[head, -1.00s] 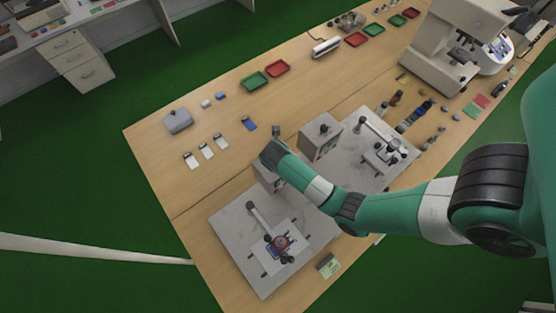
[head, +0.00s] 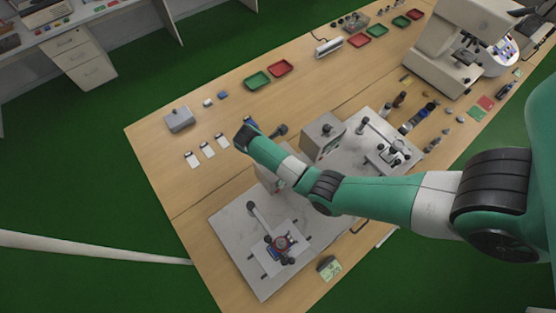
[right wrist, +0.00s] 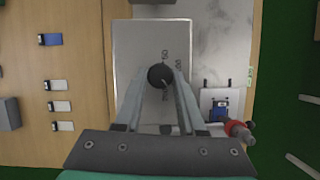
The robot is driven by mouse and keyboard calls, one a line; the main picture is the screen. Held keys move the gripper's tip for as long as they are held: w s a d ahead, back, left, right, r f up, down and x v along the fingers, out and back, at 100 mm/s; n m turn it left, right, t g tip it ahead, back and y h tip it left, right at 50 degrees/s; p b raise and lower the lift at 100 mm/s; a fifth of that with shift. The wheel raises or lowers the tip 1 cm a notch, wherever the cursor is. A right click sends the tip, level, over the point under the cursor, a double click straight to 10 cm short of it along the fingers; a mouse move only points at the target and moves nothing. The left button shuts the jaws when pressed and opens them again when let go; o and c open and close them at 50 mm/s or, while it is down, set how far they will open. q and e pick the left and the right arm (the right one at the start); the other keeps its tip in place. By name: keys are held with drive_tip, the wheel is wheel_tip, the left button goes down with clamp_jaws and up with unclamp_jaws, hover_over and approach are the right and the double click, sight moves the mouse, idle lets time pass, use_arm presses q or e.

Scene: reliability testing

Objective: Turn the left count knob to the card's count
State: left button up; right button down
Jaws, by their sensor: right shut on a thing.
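In the right wrist view a round dark knob (right wrist: 160,75) sits on the pale top of a box (right wrist: 137,50), with small sideways numbers around it that are hard to read. My right gripper (right wrist: 162,80) is shut on this knob, one finger on each side. In the head view the left box (head: 268,178) is mostly hidden behind my right arm, and its knob cannot be seen. A yellow-green card (head: 329,268) lies near the bench's front edge; its writing is too small to read. My left gripper is not in view.
A second box (head: 323,133) stands to the right. Several small white-and-dark items (head: 208,150) lie behind; a microscope (head: 450,50) stands far right.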

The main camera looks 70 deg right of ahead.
drive_tip(key=shift+w+d+m+g+y+b, duration=0.1)
drive_tip(key=shift+m+g+y+b, duration=0.25)
drive_tip(key=shift+m, duration=0.7)
drive_tip(key=shift+m+g+y+b, duration=0.15)
drive_tip(key=shift+m+y+b, duration=0.2)
drive_tip(key=shift+m, duration=0.7)
drive_tip(key=c, duration=0.5)
unclamp_jaws()
